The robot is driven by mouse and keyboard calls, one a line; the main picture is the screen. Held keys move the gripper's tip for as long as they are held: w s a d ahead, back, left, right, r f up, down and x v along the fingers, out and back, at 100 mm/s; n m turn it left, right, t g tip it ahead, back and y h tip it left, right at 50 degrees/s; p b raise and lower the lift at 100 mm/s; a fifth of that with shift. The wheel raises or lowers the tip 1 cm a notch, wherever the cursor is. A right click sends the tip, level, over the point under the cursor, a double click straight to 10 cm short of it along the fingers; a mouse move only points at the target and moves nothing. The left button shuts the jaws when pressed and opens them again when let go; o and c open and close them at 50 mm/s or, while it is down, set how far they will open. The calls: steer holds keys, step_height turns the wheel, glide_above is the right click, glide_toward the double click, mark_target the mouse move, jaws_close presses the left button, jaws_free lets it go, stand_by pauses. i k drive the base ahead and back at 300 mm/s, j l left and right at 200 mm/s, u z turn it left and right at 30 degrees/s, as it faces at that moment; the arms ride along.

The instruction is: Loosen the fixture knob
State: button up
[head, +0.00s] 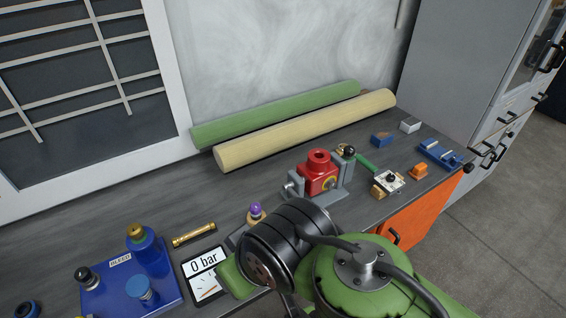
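A red block (320,172) with a round top sits in a grey fixture (336,196) on the bench, in the middle of the head view. A black ball knob (349,151) stands at the fixture's upper right, and a light grey rod end sticks out at its left. Another black knob (390,177) sits on a small white plate to the right. I cannot tell for certain which is the fixture knob; the one on the grey fixture fits the name. My green and black arm fills the lower middle. My gripper's fingers are not visible.
Green (275,115) and cream (305,129) rolls lie behind. Small blue and orange parts lie right, near the bench edge.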

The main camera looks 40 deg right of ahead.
mark_target(349, 151)
steer(key=l+z, duration=0.2)
steer(key=z, duration=1.75)
steer(key=i+j, duration=0.05)
steer(key=j, duration=0.05)
